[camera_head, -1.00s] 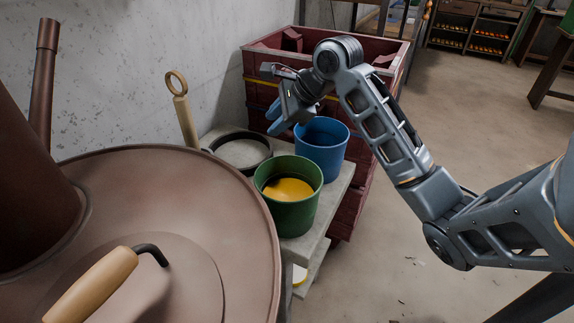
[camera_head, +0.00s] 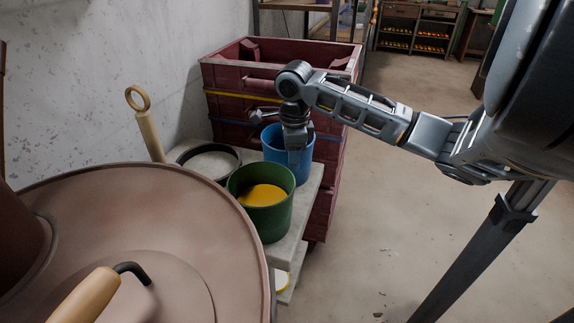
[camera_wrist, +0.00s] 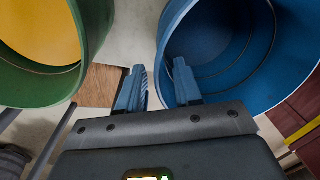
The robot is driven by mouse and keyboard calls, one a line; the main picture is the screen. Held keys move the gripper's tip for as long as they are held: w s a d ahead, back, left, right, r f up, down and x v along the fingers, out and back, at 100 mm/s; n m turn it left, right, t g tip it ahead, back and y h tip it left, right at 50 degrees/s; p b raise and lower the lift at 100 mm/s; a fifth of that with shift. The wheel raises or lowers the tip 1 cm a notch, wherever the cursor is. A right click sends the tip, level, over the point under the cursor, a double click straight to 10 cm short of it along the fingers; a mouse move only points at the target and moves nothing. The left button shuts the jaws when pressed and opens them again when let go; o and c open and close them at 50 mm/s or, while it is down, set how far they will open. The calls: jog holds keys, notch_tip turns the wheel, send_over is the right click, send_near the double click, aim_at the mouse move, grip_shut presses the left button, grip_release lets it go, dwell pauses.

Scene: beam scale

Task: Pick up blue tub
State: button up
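The blue tub (camera_head: 276,160) stands upright on a pale stone ledge, behind the green tub. My gripper (camera_head: 297,158) points down at its near right rim and hides part of it. In the wrist view the blue tub (camera_wrist: 235,45) fills the upper right. My gripper (camera_wrist: 160,78) is open there, with one blue finger on each side of the tub's left wall. The right finger overlaps the tub's opening; the left finger is outside. I see a gap between the fingers, and cannot tell whether either touches the wall.
The green tub (camera_head: 262,212) with yellow contents stands close in front. A round dark-rimmed pan (camera_head: 208,160) is to the left on the pale ledge (camera_head: 305,200). A red crate (camera_head: 230,80) stands behind. A large brown lidded vessel (camera_head: 170,210) fills the lower left. Open floor lies right.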

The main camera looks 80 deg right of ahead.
jog(key=shift+w+d+f, duration=0.1)
jog(key=shift+d+f, duration=0.05)
jog(key=shift+f, duration=1.4)
grip_shut()
